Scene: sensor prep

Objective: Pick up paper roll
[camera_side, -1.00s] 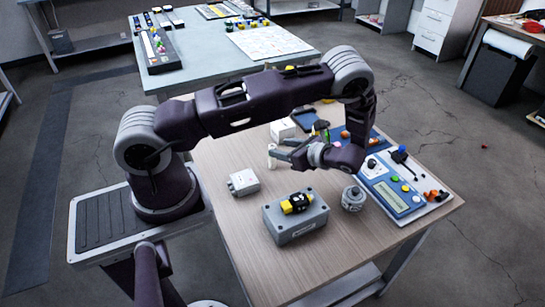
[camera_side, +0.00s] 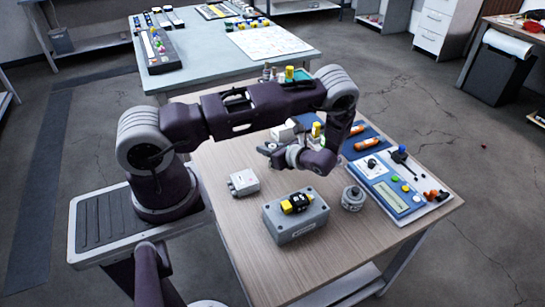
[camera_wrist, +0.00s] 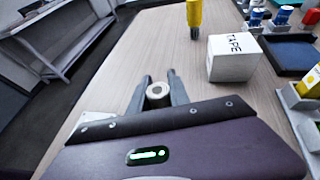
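The paper roll (camera_wrist: 157,92) is a small pale cylinder with a dark hole in its top, standing upright in the wrist view. My gripper (camera_wrist: 159,79) has one grey finger on each side of it, with no clear gap between fingers and roll. The fingertips reach a little beyond the roll. In the side view my gripper (camera_side: 269,148) is low over the wooden table, and the roll is hidden or too small to make out there. Whether the roll is off the table is unclear.
Bare tabletop lies left of the roll.

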